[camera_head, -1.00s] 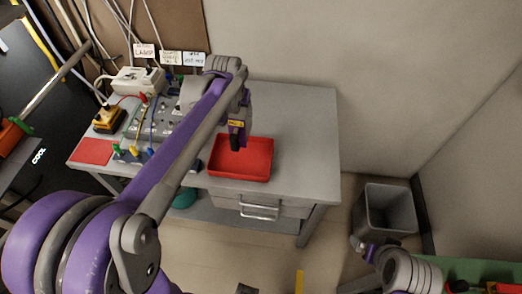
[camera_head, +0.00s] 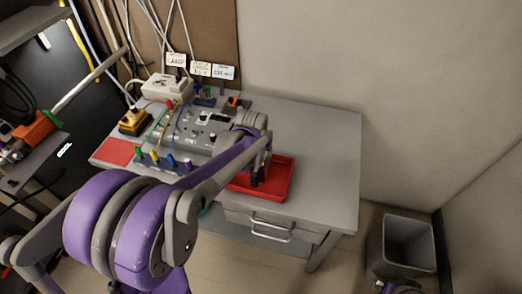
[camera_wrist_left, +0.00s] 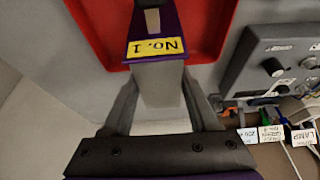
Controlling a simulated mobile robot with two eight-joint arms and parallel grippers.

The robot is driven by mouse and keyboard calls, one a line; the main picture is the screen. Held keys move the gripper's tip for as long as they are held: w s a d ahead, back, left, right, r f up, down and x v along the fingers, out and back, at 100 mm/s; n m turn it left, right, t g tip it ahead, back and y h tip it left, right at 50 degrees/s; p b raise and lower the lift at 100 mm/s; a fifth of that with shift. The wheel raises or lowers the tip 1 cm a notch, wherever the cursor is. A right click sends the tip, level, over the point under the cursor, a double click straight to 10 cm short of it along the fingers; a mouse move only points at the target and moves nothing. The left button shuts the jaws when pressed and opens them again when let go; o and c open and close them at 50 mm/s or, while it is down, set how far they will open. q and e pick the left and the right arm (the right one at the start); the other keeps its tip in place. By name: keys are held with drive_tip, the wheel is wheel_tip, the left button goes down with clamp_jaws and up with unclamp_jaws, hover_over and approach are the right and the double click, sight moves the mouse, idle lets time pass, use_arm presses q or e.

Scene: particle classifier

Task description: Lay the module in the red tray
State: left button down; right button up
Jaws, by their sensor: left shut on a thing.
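The red tray (camera_head: 288,180) lies on the grey table near its front edge, and it also fills the top of the left wrist view (camera_wrist_left: 222,30). My left gripper (camera_head: 257,166) is over the tray's left part, with the forearm hiding the tray's left side. In the left wrist view my left gripper (camera_wrist_left: 160,88) is shut on the module (camera_wrist_left: 157,48), which is purple and grey with a yellow "No. 1" label. The module's far end reaches over the tray; I cannot tell if it touches the tray floor.
A grey control panel (camera_head: 200,130) with coloured plugs and knobs stands left of the tray. A red mat (camera_head: 117,151) lies at the table's left end. The table (camera_head: 325,145) is clear to the right. A grey bin (camera_head: 405,242) stands on the floor at right.

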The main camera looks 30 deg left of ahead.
use_arm(q)
drive_tip(key=shift+f, duration=0.25)
drive_tip(key=shift+c, duration=0.8)
unclamp_jaws()
drive_tip(key=shift+r, duration=0.1)
drive_tip(key=shift+s+r, duration=0.1)
drive_tip(key=shift+r, duration=0.4)
drive_tip(key=p+v, duration=0.1)
drive_tip(key=v, duration=1)
drive_tip(key=s+d+f+m, duration=0.1)
drive_tip(key=s+d+f, duration=0.1)
drive_tip(key=s, duration=0.3)
drive_tip(key=s+d+f, duration=0.2)
drive_tip(key=s+d, duration=0.2)
drive_tip(key=s, duration=0.2)
drive_tip(key=s+d+f+m+t+h, duration=0.1)
drive_tip(key=s+d+f, duration=0.1)
drive_tip(key=s, duration=0.4)
drive_tip(key=shift+d+f+m, duration=0.25)
drive_tip(key=shift+d+m, duration=0.05)
drive_tip(key=shift+d, duration=0.6)
